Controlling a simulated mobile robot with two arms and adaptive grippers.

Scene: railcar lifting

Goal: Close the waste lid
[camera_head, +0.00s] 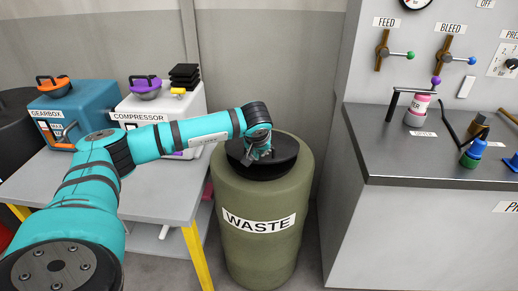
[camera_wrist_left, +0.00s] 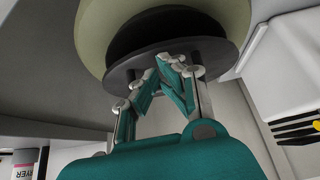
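The olive waste barrel (camera_head: 235,190) stands upright in the middle of the head view, with a white WASTE label. Its round black lid (camera_head: 278,163) lies over the top. In the left wrist view the lid's dark disc (camera_wrist_left: 225,57) shows beside the barrel's olive wall (camera_wrist_left: 90,30). My left gripper (camera_head: 262,152) is at the lid's top, its fingers pointing down. In the left wrist view its fingertips (camera_wrist_left: 158,66) are close together against the lid. Whether they grip a part of it is hidden. My right gripper is out of view.
A table (camera_head: 160,190) on the left carries a gearbox bin (camera_head: 85,105) and a compressor bin (camera_head: 193,100). A dark counter (camera_head: 400,155) with valves and small parts stands on the right. Bare floor shows between the barrel and the counter.

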